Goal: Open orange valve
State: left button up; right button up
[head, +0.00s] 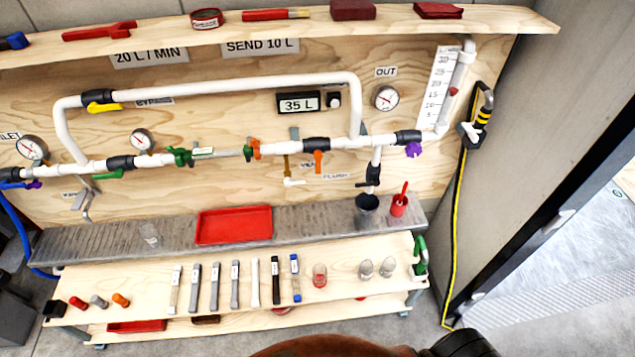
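The orange valve handle (318,161) hangs down from a black valve body (316,144) on the white horizontal pipe, right of centre on the wooden panel. The handle points across the pipe's line. Neither of my grippers shows in the head view. A rounded brown shape and a dark part, probably of my own body, cut into the bottom edge.
A yellow-handled valve (103,107), a green handle (109,173) and a purple handle (413,150) sit on nearby pipes. Below are a metal ledge with a red tray (234,212) and a wooden cart (130,290) with several tools. Grey floor is free to the right.

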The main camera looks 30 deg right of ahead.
aim_at(318, 164)
jog(key=u, duration=0.3)
jog(key=k, duration=0.1)
jog(key=z, duration=1)
jog(key=i, duration=0.45)
